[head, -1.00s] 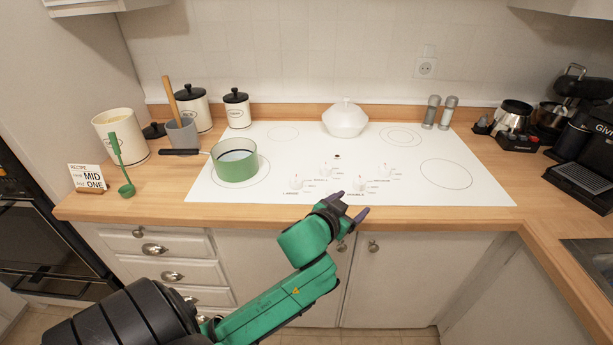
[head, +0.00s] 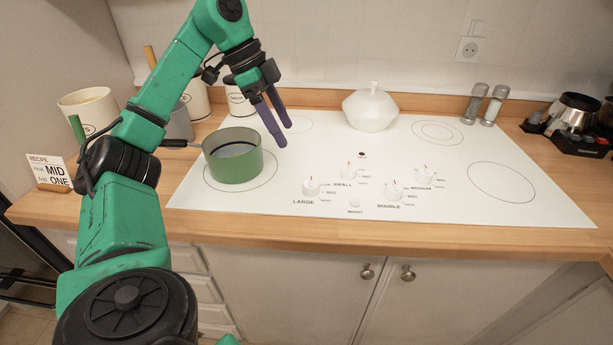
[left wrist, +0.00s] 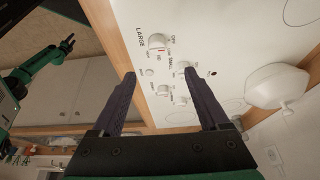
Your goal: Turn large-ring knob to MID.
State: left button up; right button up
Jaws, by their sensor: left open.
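The large-ring knob (head: 311,187) is a white knob above the word LARGE at the front left of the white cooktop. It also shows in the left wrist view (left wrist: 157,42), with a red mark on it; I cannot read which setting it points to. My left gripper (head: 286,134) is open and empty, raised behind and left of the knob in the head view, not touching it. In the left wrist view its two dark fingers (left wrist: 159,73) are apart, with the knob panel beyond them. My right gripper (left wrist: 68,42) shows small at the left of that view.
The small-ring (head: 348,170), double-ring (head: 392,191) and medium-ring (head: 424,173) knobs stand close by. A green pot (head: 232,168) sits left of the knobs, under the left gripper's side. A white lidded dish (head: 371,108) stands behind. A recipe card (head: 47,171) reads MID, ONE.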

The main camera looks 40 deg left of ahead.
pick_arm(q)
jog(key=b, duration=0.3)
send_near(309, 181)
jog(key=f, duration=0.2)
jog(key=x, duration=0.6)
jog(key=shift+w+d+f, duration=0.25)
jog(key=shift+w+d, duration=0.1)
jog(key=shift+w, duration=0.05)
jog(key=shift+w+d+f, duration=0.1)
jog(key=shift+d+f, duration=0.1)
jog(key=shift+f, duration=0.1)
jog(key=shift+c, duration=0.3)
